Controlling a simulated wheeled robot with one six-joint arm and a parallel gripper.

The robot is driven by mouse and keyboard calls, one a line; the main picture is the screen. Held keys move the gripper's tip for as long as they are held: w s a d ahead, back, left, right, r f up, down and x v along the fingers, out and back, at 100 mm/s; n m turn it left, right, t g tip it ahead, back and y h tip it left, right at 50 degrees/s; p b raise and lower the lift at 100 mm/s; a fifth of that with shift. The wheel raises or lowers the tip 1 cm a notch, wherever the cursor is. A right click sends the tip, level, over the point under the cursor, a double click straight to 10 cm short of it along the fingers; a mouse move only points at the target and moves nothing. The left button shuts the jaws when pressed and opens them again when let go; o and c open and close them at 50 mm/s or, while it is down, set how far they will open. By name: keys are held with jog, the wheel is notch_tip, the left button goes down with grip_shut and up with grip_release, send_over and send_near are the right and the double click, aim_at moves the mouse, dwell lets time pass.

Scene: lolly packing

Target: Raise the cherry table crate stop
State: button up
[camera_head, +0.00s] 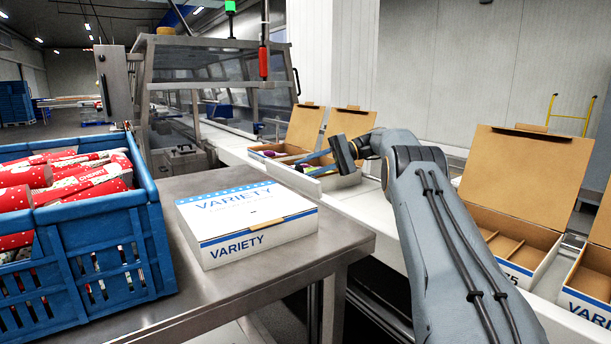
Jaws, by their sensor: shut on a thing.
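A blue crate (152,226) holding red and white packs labelled cherry (95,183) stands at the left on a steel table (285,270). I cannot make out a crate stop on the table; the crate hides part of the table top. My gripper (318,157) is far from the crate, out over the conveyor at an open carton (345,183). It is shut on a thin bluish thing, small in view, whose kind I cannot tell. Coloured items show in the carton below it.
A closed white VARIETY box (245,240) lies on the table right of the crate. Open cartons with dividers (510,235) stand on the conveyor at the right. A steel machine with clear guards (215,75) stands behind. The table's front right corner is bare.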

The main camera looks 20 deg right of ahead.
jog(key=shift+b, duration=0.3)
jog(key=o, duration=1)
jog(key=shift+w, duration=0.1)
